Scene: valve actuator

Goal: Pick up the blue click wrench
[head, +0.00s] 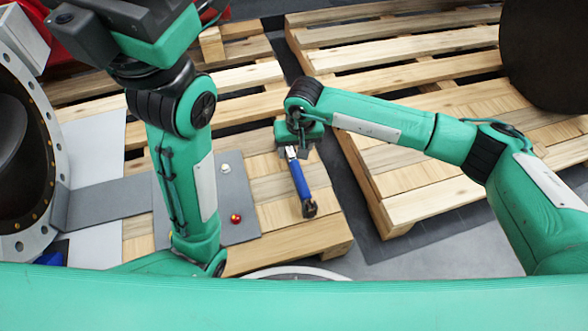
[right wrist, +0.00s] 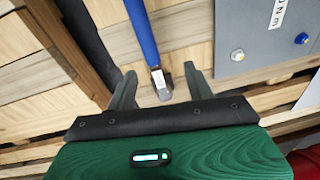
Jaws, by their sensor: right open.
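The blue click wrench (head: 299,181) lies on a wooden pallet, its dark end toward the front and its silver end toward my right gripper (head: 297,146). In the right wrist view, the wrench's blue handle (right wrist: 143,32) runs down to a metal end between the two fingers of my right gripper (right wrist: 160,80). Those fingers are open, with a gap on each side of the metal end. I cannot tell how high the fingers are above the wrench. My left arm rises at the left of the head view; its fingers do not show.
A grey plate (head: 240,190) with a red button (head: 236,218) and a pale one lies left of the wrench. A second pallet (head: 440,130) is at right, with a gap between. A large flanged pipe (head: 40,120) stands at far left, and a dark cylinder (head: 545,50) stands at upper right.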

